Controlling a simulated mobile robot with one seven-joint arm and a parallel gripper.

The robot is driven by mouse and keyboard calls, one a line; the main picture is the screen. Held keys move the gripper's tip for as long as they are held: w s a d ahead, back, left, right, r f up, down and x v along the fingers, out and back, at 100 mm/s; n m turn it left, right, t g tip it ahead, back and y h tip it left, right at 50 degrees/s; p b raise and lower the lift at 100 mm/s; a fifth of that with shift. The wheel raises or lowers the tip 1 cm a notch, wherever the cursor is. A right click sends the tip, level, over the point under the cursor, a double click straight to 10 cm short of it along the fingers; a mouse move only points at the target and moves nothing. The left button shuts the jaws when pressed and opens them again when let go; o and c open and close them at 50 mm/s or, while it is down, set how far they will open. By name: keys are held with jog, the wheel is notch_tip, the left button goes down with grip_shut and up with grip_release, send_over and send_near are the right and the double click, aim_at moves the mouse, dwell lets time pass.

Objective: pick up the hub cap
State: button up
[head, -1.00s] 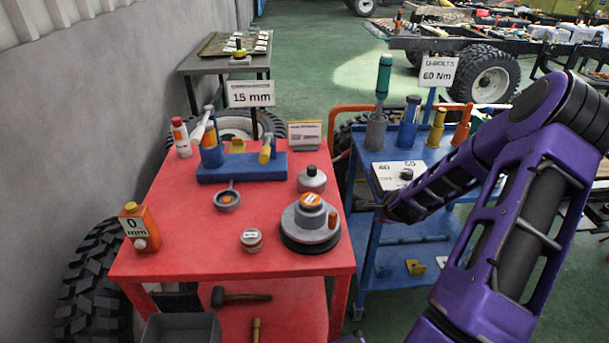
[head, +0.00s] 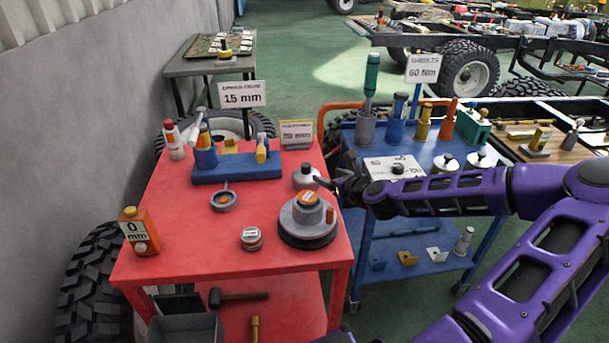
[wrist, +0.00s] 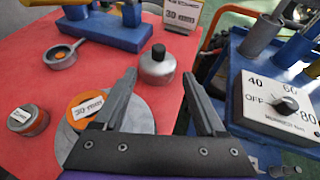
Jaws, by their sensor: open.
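No part carries a readable hub cap name. A silver rounded piece with a black knob (head: 307,177) stands upright on the red table (head: 180,229), behind a grey stepped disc with an orange top (head: 305,228). Similar silver pieces with black knobs (head: 445,162) stand on the blue cart. I cannot tell for sure which is the hub cap. My gripper (head: 325,183) is just right of the piece on the red table. In the wrist view my gripper (wrist: 158,76) is open and empty, and that silver piece (wrist: 158,70) shows between its fingertips, apart from them.
The grey disc lies close below the fingers in the wrist view. A small tin (head: 251,239), a ring with a handle (head: 224,201), an orange bottle (head: 140,232) and a blue tool block (head: 237,170) share the table. The blue cart (head: 460,262) stands close on the right.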

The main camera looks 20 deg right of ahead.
aim_at(309, 167)
jog(key=x, duration=1)
jog(key=shift+w+f, duration=0.1)
jog(key=shift+f, duration=0.1)
jog(key=shift+x, duration=2.65)
jog(key=shift+a, duration=0.1)
grip_shut()
